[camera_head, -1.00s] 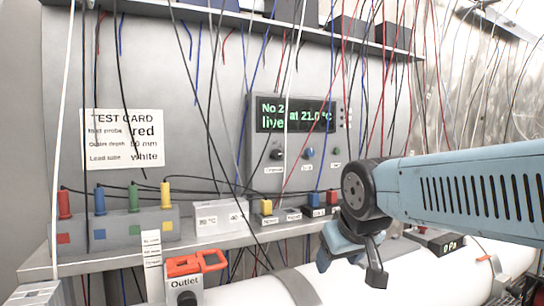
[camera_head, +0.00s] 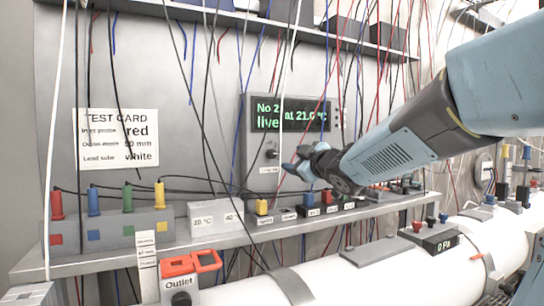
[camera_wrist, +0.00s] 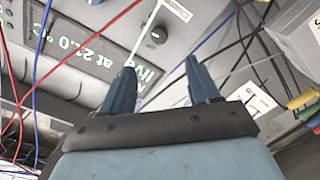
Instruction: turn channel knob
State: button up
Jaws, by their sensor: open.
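The grey instrument panel (camera_head: 251,190) has a green-lit display (camera_head: 293,114) reading No 2 at 21.0 °C, live. The dark channel knob (camera_head: 272,153) sits below the display at the left, above its small white label. My gripper (camera_head: 298,162) is just right of the knob in the head view and hides the other panel knobs. In the wrist view the fingers (camera_wrist: 160,72) are apart and empty. The channel knob (camera_wrist: 157,35) shows beyond the gap between the fingertips, not touched. The picture there is turned, with the display upside down at the left.
Many red, blue, black and white wires hang in front of the panel. A test card (camera_head: 117,137) hangs at the left.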

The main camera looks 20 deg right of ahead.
aim_at(273, 155)
jog(key=w+a, duration=0.1)
jog(key=w, duration=0.8)
jog(key=w+a, duration=0.1)
jog(key=w, duration=0.3)
jog(key=shift+w+a, duration=0.2)
jog(key=shift+a, duration=0.15)
jog(key=shift+c, duration=0.3)
jog(key=c, duration=1)
jog(key=shift+m, duration=0.4)
jog(key=m, duration=0.2)
jog(key=shift+m, duration=2.5)
